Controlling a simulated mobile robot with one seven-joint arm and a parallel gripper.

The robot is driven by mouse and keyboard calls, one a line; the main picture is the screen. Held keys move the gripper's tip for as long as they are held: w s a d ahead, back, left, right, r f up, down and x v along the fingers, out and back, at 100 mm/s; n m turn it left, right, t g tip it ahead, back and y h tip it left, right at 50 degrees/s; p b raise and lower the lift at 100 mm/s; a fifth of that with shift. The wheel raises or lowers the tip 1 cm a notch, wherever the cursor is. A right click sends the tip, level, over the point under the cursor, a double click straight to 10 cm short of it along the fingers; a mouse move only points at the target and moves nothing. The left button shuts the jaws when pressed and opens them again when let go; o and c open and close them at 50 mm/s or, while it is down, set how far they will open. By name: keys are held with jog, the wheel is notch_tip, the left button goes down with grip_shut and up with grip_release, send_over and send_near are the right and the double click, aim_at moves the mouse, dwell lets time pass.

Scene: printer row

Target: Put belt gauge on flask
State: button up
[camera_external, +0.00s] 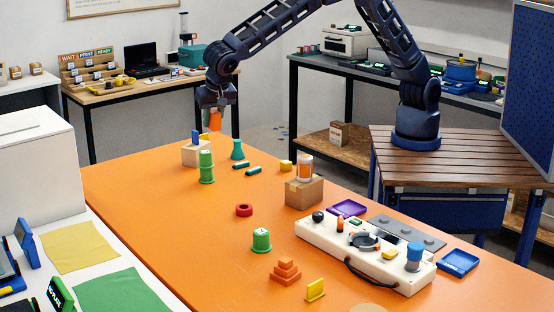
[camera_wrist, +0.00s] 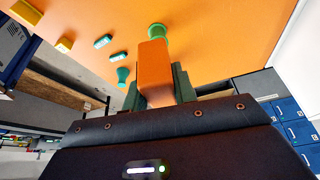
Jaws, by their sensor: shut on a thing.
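An orange block-like piece (camera_external: 215,120), which I take to be the belt gauge, hangs from my gripper (camera_external: 217,106) above the far end of the orange table. In the wrist view the orange piece (camera_wrist: 156,72) sits between the dark green fingers of my gripper (camera_wrist: 158,80), which are shut on it. A teal flask (camera_external: 237,150) stands upright on the table, below and to the right of the held piece. The flask also shows in the wrist view (camera_wrist: 123,76), left of the fingers and apart from the piece.
A stacked green cylinder (camera_external: 206,167) and a beige block (camera_external: 195,154) with a blue piece stand near the flask. A cardboard box (camera_external: 304,191) with an orange-and-white item and a white console (camera_external: 365,255) stand farther right.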

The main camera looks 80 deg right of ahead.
jog(key=w+d+r+n, duration=0.1)
jog(key=d+r, duration=0.2)
jog(key=d, duration=1.2)
notch_tip(320, 180, up, 2)
jog(key=n, duration=0.1)
send_over(236, 140)
jog(key=shift+t, duration=0.4)
jog(key=f, duration=1.9)
jog(key=shift+d+f, duration=0.2)
jog(key=o, duration=1)
jog(key=shift+f, duration=0.15)
